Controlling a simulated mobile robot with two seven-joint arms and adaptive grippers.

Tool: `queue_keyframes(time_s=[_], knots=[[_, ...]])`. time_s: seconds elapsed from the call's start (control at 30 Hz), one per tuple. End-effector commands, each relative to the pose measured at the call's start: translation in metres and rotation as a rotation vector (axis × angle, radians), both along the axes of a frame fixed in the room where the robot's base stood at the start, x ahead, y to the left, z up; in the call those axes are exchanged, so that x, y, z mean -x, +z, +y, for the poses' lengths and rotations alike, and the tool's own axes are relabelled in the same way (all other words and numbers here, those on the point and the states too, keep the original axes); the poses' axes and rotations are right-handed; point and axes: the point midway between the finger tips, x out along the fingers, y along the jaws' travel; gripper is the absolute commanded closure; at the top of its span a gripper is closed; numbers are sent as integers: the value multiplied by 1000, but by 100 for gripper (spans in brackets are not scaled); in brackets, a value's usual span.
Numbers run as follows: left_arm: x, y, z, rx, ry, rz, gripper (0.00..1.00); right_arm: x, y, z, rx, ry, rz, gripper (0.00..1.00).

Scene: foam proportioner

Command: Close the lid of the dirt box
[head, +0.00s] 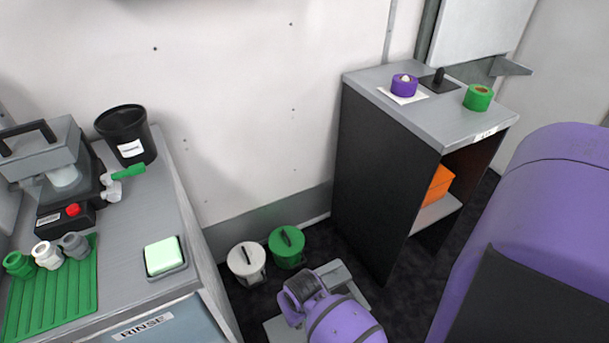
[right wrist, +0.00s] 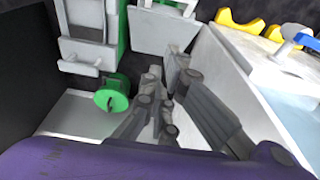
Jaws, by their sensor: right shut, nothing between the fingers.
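I cannot tell for sure which thing is the dirt box. In the head view, a white round bin (head: 247,261) and a green round bin (head: 287,247) stand side by side on the floor by the wall, each with a dark handle on top. A green round piece with a dark handle (right wrist: 112,94) also shows in the right wrist view, left of my right gripper (right wrist: 166,76). That gripper is shut and empty, its grey fingers pointing away from the camera. My left gripper is not in view.
A grey counter (head: 186,219) at left bears a black bucket (head: 127,136), a green mat (head: 52,290) and a pale green sponge (head: 163,255). A dark cabinet (head: 378,177) at right bears purple and green rolls, with an orange box (head: 438,186) inside. Dark floor lies between.

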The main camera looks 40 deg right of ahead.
Motion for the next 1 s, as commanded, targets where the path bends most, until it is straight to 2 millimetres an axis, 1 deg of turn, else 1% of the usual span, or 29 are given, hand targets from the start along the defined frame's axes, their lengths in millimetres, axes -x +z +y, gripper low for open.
queue_keyframes(time_s=[0.03,0.1,0.17,0.27,0.47,0.6,0.67,0.7,0.8,1.0], knots=[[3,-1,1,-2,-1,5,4,7,-1,1,-4,0,29,100],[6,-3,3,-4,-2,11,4,12,-4,2,-6,1,53,100],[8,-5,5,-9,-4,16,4,14,-8,2,-6,0,60,100],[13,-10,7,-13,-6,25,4,12,-21,1,-6,0,60,100],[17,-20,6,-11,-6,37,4,9,-63,0,-4,0,62,100],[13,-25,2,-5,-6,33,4,5,-94,-1,-4,0,62,100],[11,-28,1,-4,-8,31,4,4,-105,-1,-5,0,60,100],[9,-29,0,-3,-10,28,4,8,-111,0,-6,0,63,100],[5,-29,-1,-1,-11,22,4,18,-121,2,-5,-1,60,100],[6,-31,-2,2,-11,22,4,26,-132,5,-5,0,58,100]])
